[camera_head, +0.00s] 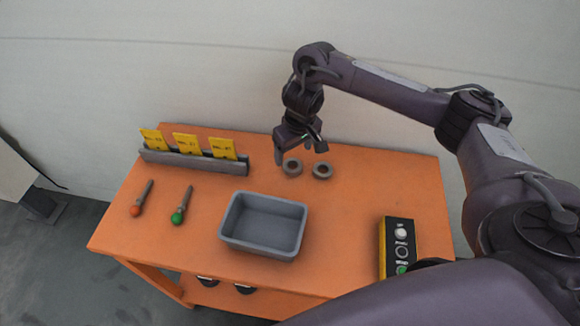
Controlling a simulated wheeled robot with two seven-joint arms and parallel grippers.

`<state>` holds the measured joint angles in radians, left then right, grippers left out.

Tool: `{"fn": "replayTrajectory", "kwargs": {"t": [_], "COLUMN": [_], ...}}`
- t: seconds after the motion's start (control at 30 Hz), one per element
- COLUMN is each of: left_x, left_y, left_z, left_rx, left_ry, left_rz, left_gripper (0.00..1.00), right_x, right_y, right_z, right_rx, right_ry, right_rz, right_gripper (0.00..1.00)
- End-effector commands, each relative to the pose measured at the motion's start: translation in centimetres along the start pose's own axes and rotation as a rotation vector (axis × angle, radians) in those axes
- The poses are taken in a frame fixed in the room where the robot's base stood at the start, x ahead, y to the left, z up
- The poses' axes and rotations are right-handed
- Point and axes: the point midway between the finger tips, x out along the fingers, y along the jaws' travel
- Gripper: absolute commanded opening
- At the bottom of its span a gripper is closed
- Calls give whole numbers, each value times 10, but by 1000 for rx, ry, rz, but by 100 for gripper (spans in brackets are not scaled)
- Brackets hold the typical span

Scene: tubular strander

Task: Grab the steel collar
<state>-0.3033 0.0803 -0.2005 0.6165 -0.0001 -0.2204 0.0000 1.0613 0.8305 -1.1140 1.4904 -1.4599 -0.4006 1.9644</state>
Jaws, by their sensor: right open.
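Two grey ring-shaped collars lie flat on the orange table near its back edge. The left collar (292,168) is close below my right gripper, and the right collar (322,171) lies just beside it. I cannot tell from their look which one is steel. My right gripper (299,150) points down above and slightly behind the collars. Its fingers are apart and nothing shows between them. My left gripper is not in view.
A grey open bin (228,231), which looks empty, stands in front of the collars. A grey rack with yellow cards (186,143) is at the back left. Red-ended (137,209) and green-ended (178,216) tools lie left. A button box (384,250) stands at the right front. The table (345,215) is clear between.

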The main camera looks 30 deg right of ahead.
Motion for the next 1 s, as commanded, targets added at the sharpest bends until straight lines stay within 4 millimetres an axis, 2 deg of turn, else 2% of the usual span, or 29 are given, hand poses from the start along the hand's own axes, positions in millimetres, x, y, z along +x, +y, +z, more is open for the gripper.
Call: {"fn": "replayTrajectory", "kwargs": {"t": [0.03,0.3,0.5,0.73,1.0], "left_x": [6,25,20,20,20], "left_y": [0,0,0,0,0], "left_z": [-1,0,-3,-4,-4], "left_rx": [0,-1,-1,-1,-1], "left_ry": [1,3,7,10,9], "left_rz": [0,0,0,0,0], "left_gripper": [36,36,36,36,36], "right_x": [10,48,62,64,64], "right_y": [0,4,4,4,4], "right_z": [1,1,-1,-1,-1], "right_rx": [3,5,2,2,2], "right_ry": [-3,-4,-2,-1,-1], "right_rz": [-1,-1,1,1,1], "right_gripper": [75,75,75,75,41]}}
